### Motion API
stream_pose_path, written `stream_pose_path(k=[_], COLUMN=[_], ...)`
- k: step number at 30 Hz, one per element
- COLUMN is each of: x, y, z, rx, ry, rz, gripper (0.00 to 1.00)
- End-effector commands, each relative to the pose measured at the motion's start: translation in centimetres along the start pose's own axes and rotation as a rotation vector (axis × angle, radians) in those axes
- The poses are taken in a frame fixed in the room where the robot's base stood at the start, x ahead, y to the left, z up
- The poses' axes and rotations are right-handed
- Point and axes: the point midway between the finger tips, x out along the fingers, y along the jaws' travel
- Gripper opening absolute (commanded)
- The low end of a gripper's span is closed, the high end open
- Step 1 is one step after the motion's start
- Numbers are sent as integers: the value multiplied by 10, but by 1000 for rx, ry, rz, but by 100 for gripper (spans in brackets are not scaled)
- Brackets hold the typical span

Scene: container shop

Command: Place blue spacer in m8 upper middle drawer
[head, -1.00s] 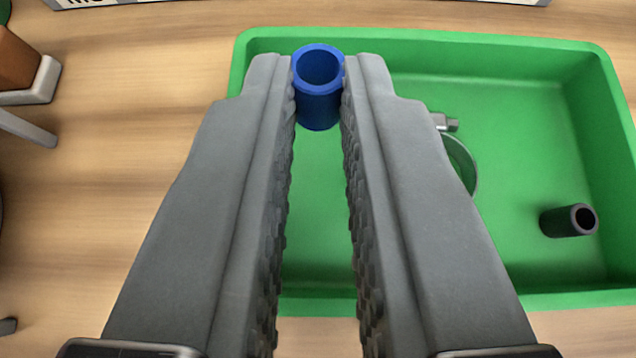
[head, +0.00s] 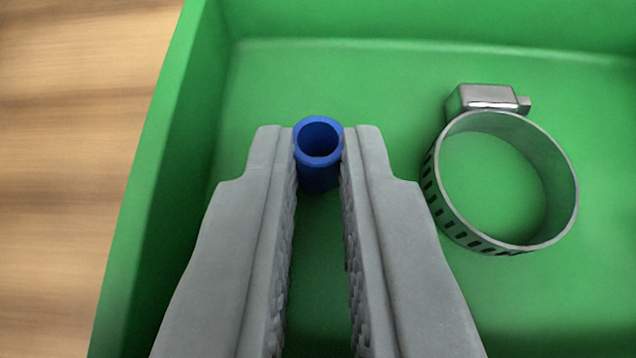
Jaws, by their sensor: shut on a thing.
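The blue spacer (head: 319,178) is a short hollow tube. It stands roughly upright between the fingertips, its open top end facing the camera. My gripper (head: 319,160) is shut on it, one finger on each side. The gripper is inside the left part of the green tray (head: 145,215), over its floor. I cannot tell whether the spacer's lower end touches the floor. The m8 upper middle drawer is not in view.
A metal hose clamp (head: 572,190) lies on the tray floor right of the gripper, close to the right finger. The tray's left wall stands near the left finger. Bare wooden table (head: 70,150) shows beyond that wall.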

Motion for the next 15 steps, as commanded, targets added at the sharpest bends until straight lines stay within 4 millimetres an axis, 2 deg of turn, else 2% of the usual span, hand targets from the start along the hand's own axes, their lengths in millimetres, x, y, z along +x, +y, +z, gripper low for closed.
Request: stream_pose_path(k=[1, 2, 4, 5, 15], x=[1, 0, 0, 0, -3], y=[0, 0, 0, 0, 0], z=[1, 1, 1, 1, 1], rx=[-1, 0, 0, 0, 1], ry=[0, 0, 0, 0, 0], rz=[0, 0, 0, 0, -1], gripper=[0, 17, 31, 33, 33])
